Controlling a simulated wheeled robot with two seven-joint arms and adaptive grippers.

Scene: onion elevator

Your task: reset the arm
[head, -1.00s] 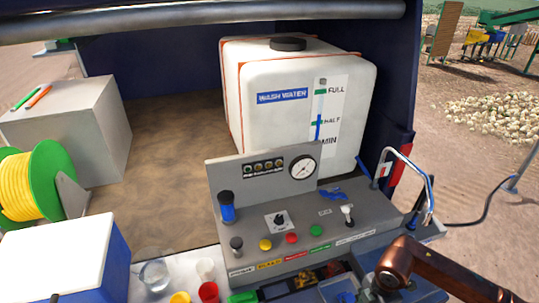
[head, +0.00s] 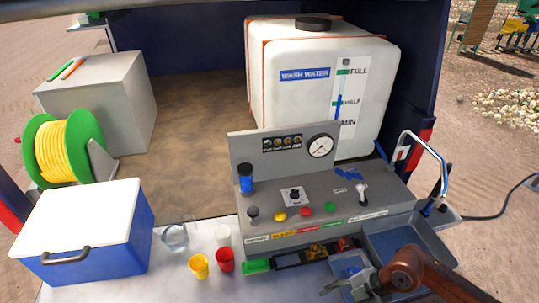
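My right arm comes in from the lower right, with its copper-brown wrist above the sink beside the control panel. Dark grey parts of my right gripper (head: 350,288) show left of the wrist, near the bottom edge. The fingers are small and overlap the dark tray area, so I cannot tell whether they are open or what lies between them. My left arm and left gripper are out of view.
The grey control panel (head: 380,207) stands behind the arm, with a metal faucet (head: 442,165) at right. Cups, including a red one (head: 225,261), a clear pitcher (head: 175,238) and a blue cooler (head: 130,250) stand left. A white water tank (head: 290,105) stands behind.

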